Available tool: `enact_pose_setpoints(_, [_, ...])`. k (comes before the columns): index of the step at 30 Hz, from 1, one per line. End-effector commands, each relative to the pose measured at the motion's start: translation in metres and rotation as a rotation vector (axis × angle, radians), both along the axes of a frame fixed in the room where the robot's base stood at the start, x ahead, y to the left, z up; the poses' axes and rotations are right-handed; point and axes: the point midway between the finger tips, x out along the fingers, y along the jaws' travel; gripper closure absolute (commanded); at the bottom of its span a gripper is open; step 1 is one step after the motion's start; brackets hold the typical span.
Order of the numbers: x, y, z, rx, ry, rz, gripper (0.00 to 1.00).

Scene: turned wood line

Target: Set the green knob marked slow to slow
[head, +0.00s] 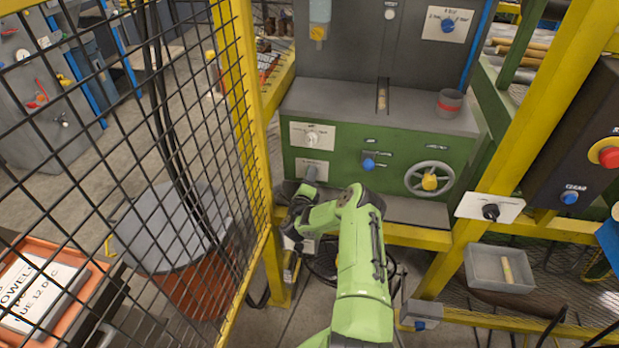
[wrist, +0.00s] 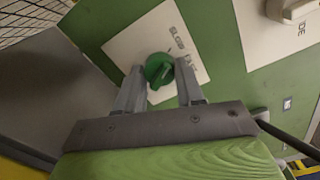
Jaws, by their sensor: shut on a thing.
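The green knob (wrist: 159,68) sits on a white plate (wrist: 130,40) on the green machine front, in the wrist view. Small dark lettering shows on the plate beside the knob, rotated and hard to read. A pale raised mark runs across the knob. My gripper (wrist: 160,77) is shut on the knob, one grey finger on each side. In the head view my gripper (head: 311,175) is at the lower left plate (head: 322,164) of the machine, and it hides the knob there.
Above is a plate with a white knob (head: 312,138). To the right are a blue knob (head: 369,164) and a grey handwheel (head: 429,179). A black mesh fence with a yellow post (head: 243,90) stands close on the left. A grey tray (head: 484,265) is at lower right.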

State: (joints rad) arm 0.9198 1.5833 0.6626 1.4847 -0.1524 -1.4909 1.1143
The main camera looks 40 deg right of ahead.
Motion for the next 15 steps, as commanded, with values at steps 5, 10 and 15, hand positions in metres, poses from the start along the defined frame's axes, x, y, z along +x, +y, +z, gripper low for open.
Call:
enact_pose_setpoints(5, [0.0005,0.0009,-0.0002,0.000,0.002,0.003,0.55])
enact_pose_setpoints(10, [0.0003,0.0006,-0.0002,0.000,0.001,0.001,0.37])
enact_pose_setpoints(15, [0.0001,0.0003,-0.0002,0.000,0.000,0.001,0.37])
